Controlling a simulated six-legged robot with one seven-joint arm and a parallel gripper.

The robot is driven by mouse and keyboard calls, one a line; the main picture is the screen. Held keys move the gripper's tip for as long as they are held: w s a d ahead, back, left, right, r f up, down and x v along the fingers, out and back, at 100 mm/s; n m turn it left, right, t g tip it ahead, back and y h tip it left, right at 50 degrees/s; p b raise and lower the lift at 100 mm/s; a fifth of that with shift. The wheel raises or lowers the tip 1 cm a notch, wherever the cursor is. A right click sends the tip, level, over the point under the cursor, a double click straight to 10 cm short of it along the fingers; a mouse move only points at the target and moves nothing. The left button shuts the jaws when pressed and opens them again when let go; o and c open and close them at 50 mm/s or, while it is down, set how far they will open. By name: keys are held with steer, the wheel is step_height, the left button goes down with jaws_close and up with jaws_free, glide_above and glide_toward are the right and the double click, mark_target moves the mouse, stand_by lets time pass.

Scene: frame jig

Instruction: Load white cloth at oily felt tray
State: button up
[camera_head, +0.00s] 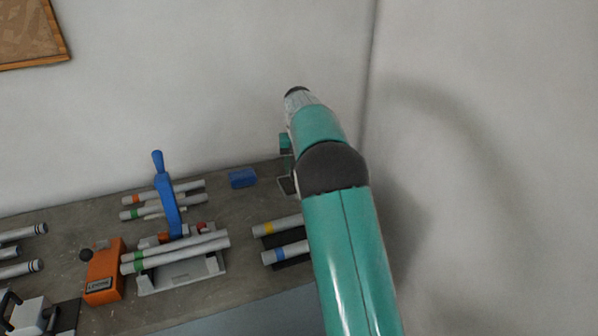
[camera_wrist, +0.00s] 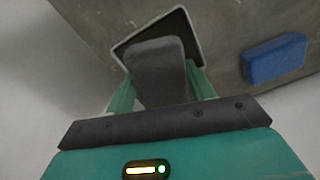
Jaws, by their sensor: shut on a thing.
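In the wrist view, my gripper (camera_wrist: 160,78) has its two green fingers closed on a soft-edged pad, the white cloth (camera_wrist: 158,62), which looks dark grey in the shade. The felt tray (camera_wrist: 172,24), dark inside with a thin pale rim, lies just beyond the cloth. The cloth overlaps the tray in this view; I cannot tell whether they touch. In the head view, the tray (camera_head: 286,186) shows partly beside my arm at the bench's back right. My gripper is mostly hidden there behind my arm.
A blue block (camera_wrist: 274,60) lies right of the tray in the wrist view. In the head view, a grey jig (camera_head: 182,275) with a blue lever (camera_head: 167,195) holds tubes. Yellow- and blue-banded tubes (camera_head: 285,250) lie near my arm. An orange box (camera_head: 103,272) stands left.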

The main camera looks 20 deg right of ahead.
steer(key=shift+r, duration=1.7)
steer(key=shift+s, duration=0.15)
